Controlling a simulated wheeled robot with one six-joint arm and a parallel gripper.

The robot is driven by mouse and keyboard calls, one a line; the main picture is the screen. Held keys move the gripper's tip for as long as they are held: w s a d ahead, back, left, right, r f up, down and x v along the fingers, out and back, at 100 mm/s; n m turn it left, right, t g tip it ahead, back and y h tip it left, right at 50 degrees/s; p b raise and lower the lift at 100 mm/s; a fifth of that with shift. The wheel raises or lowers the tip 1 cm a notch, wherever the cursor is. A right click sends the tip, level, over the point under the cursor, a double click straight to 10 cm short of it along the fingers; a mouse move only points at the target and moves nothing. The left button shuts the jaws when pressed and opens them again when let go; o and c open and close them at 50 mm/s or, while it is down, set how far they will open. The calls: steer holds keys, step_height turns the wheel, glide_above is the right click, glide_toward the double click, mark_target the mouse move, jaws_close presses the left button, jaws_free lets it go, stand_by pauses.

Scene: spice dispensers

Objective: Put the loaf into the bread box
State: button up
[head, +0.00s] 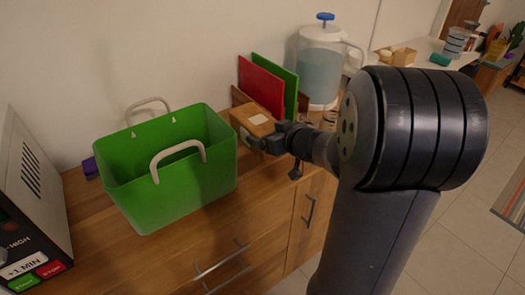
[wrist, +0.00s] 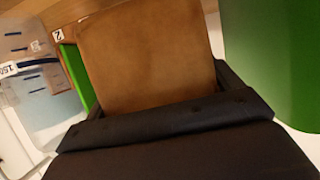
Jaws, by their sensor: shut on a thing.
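The loaf (head: 252,121) is a brown block with a pale patch on top, to the right of the green box in the head view. It fills the upper middle of the wrist view (wrist: 150,55). My gripper (head: 268,139) is shut on the loaf; its dark jaws also show in the wrist view (wrist: 170,112). The bread box appears to be the green open-topped box (head: 185,185) with two pale handles, standing on the wooden counter. Its green side is at the right of the wrist view (wrist: 270,60). The loaf is outside the box, beside its right wall. The box's floor is hidden.
A red board (head: 260,88) and a green board (head: 291,92) stand upright behind the loaf. A clear dispenser (head: 318,70) with a blue knob stands behind them. A microwave (head: 28,200) is at the left. A purple object (head: 89,167) lies behind the box. The wooden counter (head: 185,240) is bare in front.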

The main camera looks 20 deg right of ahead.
steer(key=shift+f, duration=2.55)
steer(key=shift+f+b, duration=0.2)
steer(key=shift+b, duration=0.35)
steer(key=o, duration=1)
steer(key=shift+o, duration=0.2)
steer(key=shift+r, duration=0.1)
